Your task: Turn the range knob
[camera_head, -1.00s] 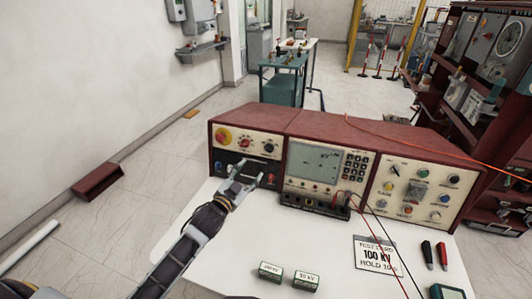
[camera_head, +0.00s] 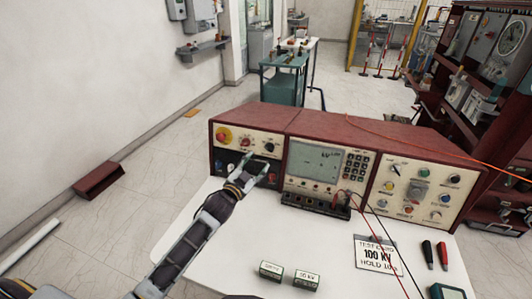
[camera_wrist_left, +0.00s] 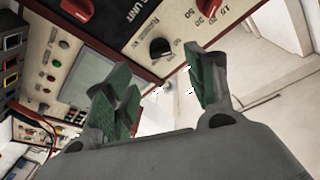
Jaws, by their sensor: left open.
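The red test unit (camera_head: 310,125) stands on the white table, and its left cream panel carries a red knob (camera_head: 245,143) and a black knob (camera_head: 270,147). The wrist view shows the black knob (camera_wrist_left: 160,48) and the red knob (camera_wrist_left: 208,9), which has a numbered scale. The range label is not clearly readable, so I cannot tell which is the range knob. My left gripper (camera_head: 256,161) is open and empty just below and in front of this panel. Its green-padded fingers (camera_wrist_left: 160,88) are apart, with the black knob seen beyond the gap. My right gripper is not in view.
A meter screen (camera_head: 315,160) and a right control panel (camera_head: 420,190) sit to the right. Red and black leads (camera_head: 375,230) hang over the table. Two small labelled blocks (camera_head: 271,271), a test card (camera_head: 375,258) and probes (camera_head: 442,254) lie in front.

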